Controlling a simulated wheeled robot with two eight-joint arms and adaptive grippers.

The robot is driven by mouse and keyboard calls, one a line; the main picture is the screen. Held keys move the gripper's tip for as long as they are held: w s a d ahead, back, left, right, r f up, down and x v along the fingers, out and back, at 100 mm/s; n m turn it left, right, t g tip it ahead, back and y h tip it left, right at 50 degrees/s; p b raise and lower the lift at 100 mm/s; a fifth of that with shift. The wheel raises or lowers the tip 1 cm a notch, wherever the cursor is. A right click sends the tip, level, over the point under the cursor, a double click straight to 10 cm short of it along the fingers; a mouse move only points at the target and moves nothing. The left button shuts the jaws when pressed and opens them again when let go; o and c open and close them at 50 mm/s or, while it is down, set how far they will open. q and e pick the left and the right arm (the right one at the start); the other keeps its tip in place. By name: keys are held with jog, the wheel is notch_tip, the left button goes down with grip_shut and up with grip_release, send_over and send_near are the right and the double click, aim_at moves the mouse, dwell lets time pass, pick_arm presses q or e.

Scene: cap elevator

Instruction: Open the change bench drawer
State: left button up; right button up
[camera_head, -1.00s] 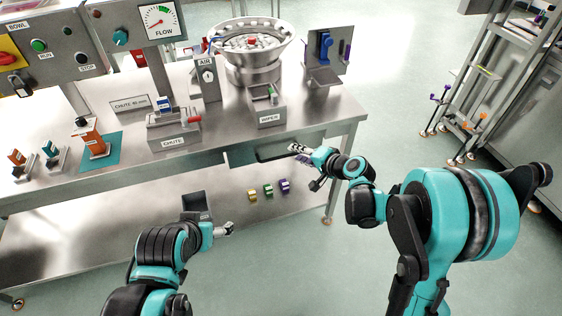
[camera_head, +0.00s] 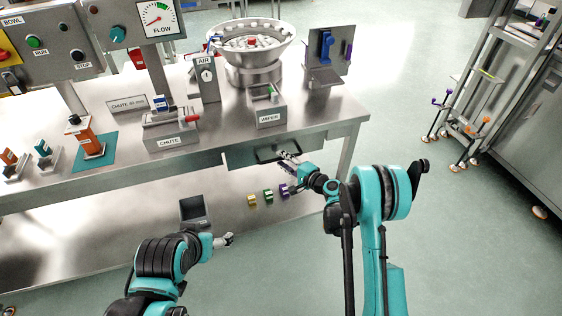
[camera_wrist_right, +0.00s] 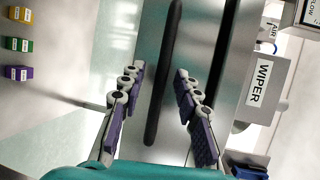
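The bench drawer (camera_head: 240,158) is a grey metal front under the bench top, below the WIPER block, with a black bar handle (camera_head: 268,156). It looks closed or nearly so. My right gripper (camera_head: 288,156) is at the right end of the handle. In the right wrist view the black handle (camera_wrist_right: 164,75) runs lengthwise between the two purple-padded fingers of my right gripper (camera_wrist_right: 158,70). The fingers are apart, with gaps showing on both sides of the bar. My left gripper (camera_head: 228,239) is low in front of the lower shelf, away from the drawer; its opening is too small to tell.
The WIPER block (camera_head: 266,108) and CHUTE block (camera_head: 172,128) stand on the bench top above. Yellow, green and purple small blocks (camera_head: 268,196) and a dark bin (camera_head: 194,210) are on the lower shelf (camera_head: 100,235).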

jog(key=shift+x, duration=0.75)
grip_shut()
jog(key=shift+s, duration=0.1)
